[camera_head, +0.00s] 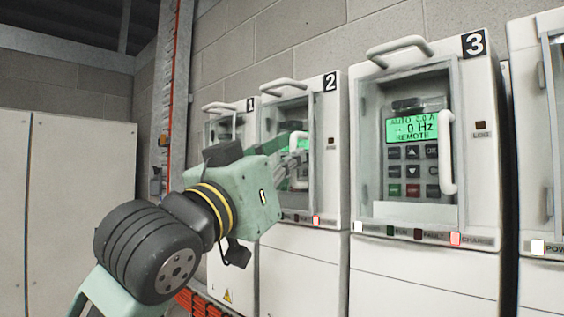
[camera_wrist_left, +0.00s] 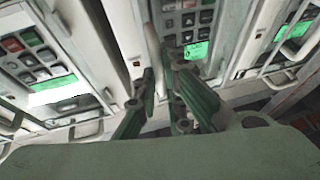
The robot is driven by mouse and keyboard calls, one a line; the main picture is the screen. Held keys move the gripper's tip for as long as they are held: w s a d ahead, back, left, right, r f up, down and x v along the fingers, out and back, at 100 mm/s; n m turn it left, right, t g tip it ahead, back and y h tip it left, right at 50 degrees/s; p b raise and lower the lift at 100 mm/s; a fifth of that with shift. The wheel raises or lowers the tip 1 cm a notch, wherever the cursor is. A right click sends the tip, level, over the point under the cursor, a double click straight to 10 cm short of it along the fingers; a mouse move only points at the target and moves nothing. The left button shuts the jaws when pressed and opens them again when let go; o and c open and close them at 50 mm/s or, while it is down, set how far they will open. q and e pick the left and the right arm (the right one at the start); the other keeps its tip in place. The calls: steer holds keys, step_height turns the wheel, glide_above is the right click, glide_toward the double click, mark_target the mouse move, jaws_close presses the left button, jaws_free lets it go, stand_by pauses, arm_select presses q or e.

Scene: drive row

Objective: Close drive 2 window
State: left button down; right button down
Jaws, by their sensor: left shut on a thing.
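Drive 2 (camera_head: 333,150) is a white cabinet with a black "2" label, between drives 1 and 3. Its window (camera_head: 283,118) is a glazed frame with a white vertical handle (camera_head: 299,142). My left gripper (camera_head: 296,158) is at this window, shut on the handle. In the left wrist view the handle (camera_wrist_left: 152,42) runs down between the green fingers (camera_wrist_left: 164,75), with a grey keypad behind it. My arm hides the lower left of the window. I cannot tell whether the window stands slightly ajar or flush. My right gripper is in neither view.
Drive 3 (camera_head: 485,150) stands to the right with its window and white handle (camera_head: 446,150). Drive 1 (camera_head: 249,122) is behind my left arm. Another drive (camera_head: 538,200) is at the right edge. Grey cabinets (camera_head: 80,200) stand at left.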

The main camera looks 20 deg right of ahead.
arm_select(q)
steer(key=shift+s+d, duration=0.3)
steer(key=shift+s, duration=0.05)
steer(key=c, duration=2.3)
jaws_free()
steer(key=shift+o, duration=0.9)
steer(key=shift+d, duration=0.35)
steer(key=shift+w+g, duration=0.1)
steer(key=shift+g, duration=0.2)
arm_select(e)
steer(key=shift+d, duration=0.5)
arm_select(q)
steer(key=shift+a+f, duration=0.1)
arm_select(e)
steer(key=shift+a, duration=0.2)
arm_select(q)
steer(key=v, duration=1.1)
steer(key=shift+a+f, duration=0.15)
steer(key=shift+a, duration=0.2)
